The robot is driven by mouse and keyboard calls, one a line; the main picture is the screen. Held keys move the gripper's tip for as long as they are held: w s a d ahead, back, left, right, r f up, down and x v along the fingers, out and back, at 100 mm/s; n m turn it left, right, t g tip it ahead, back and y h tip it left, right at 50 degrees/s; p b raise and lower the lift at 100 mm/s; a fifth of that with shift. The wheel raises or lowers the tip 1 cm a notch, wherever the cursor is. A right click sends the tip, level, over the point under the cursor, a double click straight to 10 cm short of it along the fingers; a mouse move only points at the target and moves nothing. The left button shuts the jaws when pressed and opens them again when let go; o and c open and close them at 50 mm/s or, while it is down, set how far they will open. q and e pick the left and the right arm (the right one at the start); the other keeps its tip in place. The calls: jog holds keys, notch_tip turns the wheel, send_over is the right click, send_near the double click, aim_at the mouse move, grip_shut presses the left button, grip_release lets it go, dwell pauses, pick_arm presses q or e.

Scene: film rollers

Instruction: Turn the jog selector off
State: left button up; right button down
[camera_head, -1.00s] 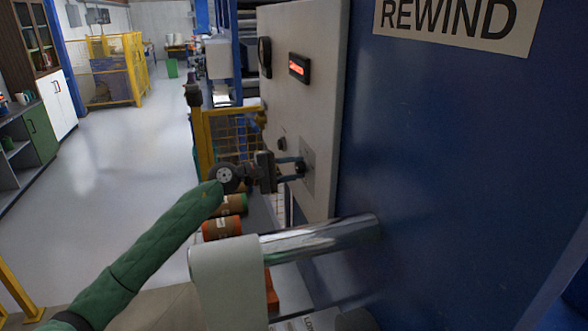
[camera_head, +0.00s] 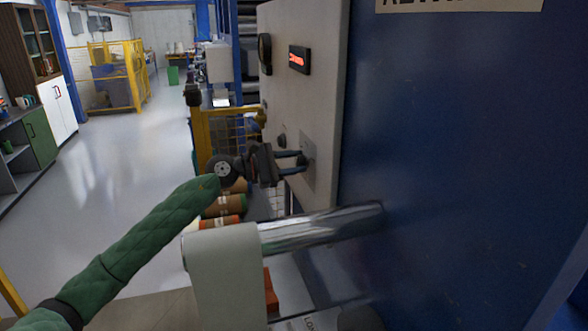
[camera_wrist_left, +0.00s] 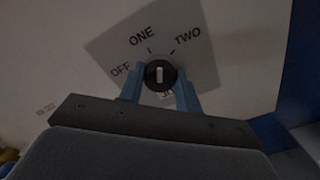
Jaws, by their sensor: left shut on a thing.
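The jog selector is a round black knob (camera_wrist_left: 160,76) with a white line, on a grey plate (camera_wrist_left: 205,70) marked OFF, ONE and TWO. Lettering below the knob is partly hidden. The white line stands about upright in the left wrist view, between the ONE and TWO marks at its upper end. My left gripper (camera_head: 301,161) is at the plate on the pale machine panel (camera_head: 325,90). Its blue fingers (camera_wrist_left: 160,92) are shut on the knob, one on each side. In the head view the fingers mostly hide the knob. My right gripper is not in view.
A shiny metal roller (camera_head: 320,228) with pale film (camera_head: 222,275) sticks out below my left gripper. A lit red display (camera_head: 298,59) is above on the panel. The blue machine side (camera_head: 450,150) fills the right. Open floor (camera_head: 120,170) lies left.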

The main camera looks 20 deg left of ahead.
pick_arm(q)
jog(key=shift+f+n, duration=0.1)
jog(key=shift+n, duration=2.7)
jog(key=shift+r+n, duration=0.2)
jog(key=shift+n, duration=0.7)
jog(key=n+p, duration=0.5)
jog(key=n, duration=0.3)
jog(key=shift+w+a+r, duration=0.1)
jog(key=shift+n+p, duration=0.8)
jog(key=shift+n, duration=0.3)
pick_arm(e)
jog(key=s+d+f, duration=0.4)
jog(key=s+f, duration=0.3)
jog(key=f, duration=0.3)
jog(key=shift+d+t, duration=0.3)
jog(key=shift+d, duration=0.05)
pick_arm(q)
jog(key=o, duration=1)
jog(key=shift+c, duration=0.2)
jog(key=shift+f, duration=0.2)
